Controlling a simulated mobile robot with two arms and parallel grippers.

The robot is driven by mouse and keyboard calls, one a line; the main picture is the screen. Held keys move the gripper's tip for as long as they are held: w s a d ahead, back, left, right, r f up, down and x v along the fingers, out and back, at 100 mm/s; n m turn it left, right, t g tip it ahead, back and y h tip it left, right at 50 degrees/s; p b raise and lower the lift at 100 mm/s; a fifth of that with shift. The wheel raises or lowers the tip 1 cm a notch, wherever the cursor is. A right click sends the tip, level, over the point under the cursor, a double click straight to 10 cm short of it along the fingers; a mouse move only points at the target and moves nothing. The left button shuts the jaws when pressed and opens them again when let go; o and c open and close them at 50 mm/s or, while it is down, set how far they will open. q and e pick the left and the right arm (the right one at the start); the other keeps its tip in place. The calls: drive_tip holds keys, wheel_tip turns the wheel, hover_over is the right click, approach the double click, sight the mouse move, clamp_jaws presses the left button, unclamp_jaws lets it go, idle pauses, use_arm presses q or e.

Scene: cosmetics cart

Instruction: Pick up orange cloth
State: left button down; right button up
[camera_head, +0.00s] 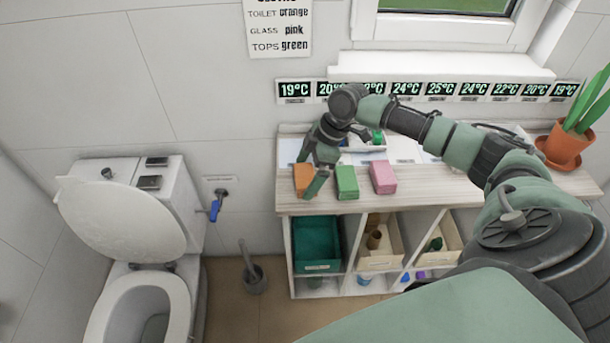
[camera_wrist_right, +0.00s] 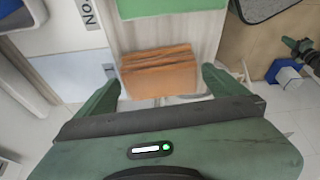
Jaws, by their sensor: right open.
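The orange cloth (camera_head: 303,178) is a small folded block on the left end of the wooden shelf top. It is partly hidden behind my right gripper (camera_head: 309,172) in the head view. In the right wrist view the orange cloth (camera_wrist_right: 159,71) lies just ahead of and between the two open fingers of my right gripper (camera_wrist_right: 161,85). The fingers are apart and hold nothing. I cannot tell whether a finger touches the cloth. My left gripper is not in view.
A green cloth (camera_head: 347,182) and a pink cloth (camera_head: 383,177) sit to the right on the same shelf top. A potted plant (camera_head: 563,148) stands at its right end. A toilet (camera_head: 142,300) is at the left. The wall is close behind the shelf.

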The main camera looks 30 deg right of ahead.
sight(306, 175)
drive_tip(key=shift+w+a+f, duration=0.1)
drive_tip(key=shift+a+f, duration=0.1)
drive_tip(key=shift+f, duration=0.3)
drive_tip(key=c, duration=1.3)
drive_tip(key=shift+r, duration=0.1)
wheel_tip(306, 175, up, 20)
drive_tip(key=shift+b, duration=1.25)
